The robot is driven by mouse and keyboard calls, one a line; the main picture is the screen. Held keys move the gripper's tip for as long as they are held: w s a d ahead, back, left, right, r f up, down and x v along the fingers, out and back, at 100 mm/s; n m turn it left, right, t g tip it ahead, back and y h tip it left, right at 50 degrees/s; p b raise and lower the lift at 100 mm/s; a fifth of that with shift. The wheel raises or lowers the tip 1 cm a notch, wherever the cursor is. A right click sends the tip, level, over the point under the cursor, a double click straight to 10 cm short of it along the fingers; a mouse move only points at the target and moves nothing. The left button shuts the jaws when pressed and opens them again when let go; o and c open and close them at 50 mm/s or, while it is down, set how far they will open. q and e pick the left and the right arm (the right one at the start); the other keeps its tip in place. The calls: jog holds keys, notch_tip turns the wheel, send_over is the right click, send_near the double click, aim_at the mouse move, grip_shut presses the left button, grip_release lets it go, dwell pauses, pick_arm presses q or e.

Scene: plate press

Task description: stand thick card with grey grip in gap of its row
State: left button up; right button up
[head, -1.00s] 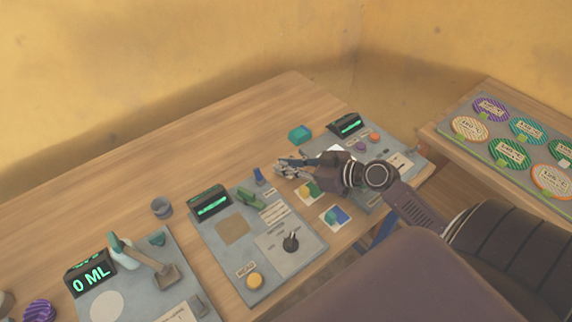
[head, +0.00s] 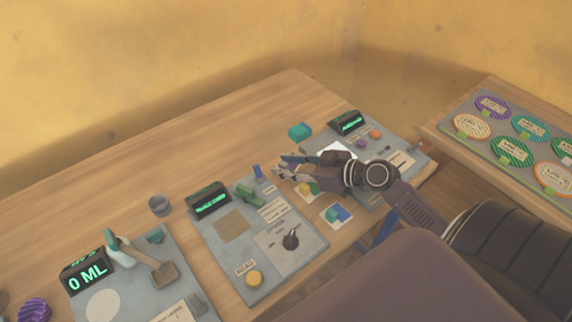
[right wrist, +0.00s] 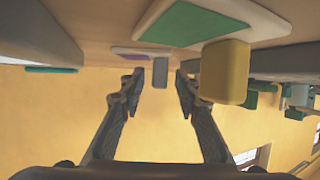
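My right gripper (head: 285,167) reaches over the right part of the table in the head view. In the right wrist view its two fingers (right wrist: 159,82) are apart and hold nothing. A small grey upright block (right wrist: 160,72), perhaps the grey grip, shows between the fingertips, apart from both. A pale flat piece with a purple patch (right wrist: 143,53) lies beside it; I cannot tell whether they are joined. The row and its gap cannot be made out. My left gripper is in neither view.
A yellow block (right wrist: 224,72) stands close to one finger, beside a white piece with a green face (right wrist: 195,20). A teal block (head: 299,131) lies behind. The table's back left is clear.

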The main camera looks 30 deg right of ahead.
jog(key=shift+r, duration=0.1)
jog(key=shift+r+p, duration=0.2)
jog(key=shift+p, duration=0.15)
jog(key=shift+r+p, duration=0.35)
jog(key=shift+p, duration=0.1)
jog(key=b+v, duration=0.2)
jog(key=v, duration=0.8)
jog(key=shift+s+d+b, duration=0.1)
jog(key=shift+s+b, duration=0.1)
jog(key=shift+b, duration=0.15)
jog(key=shift+v, duration=0.8)
jog(key=shift+r, duration=0.1)
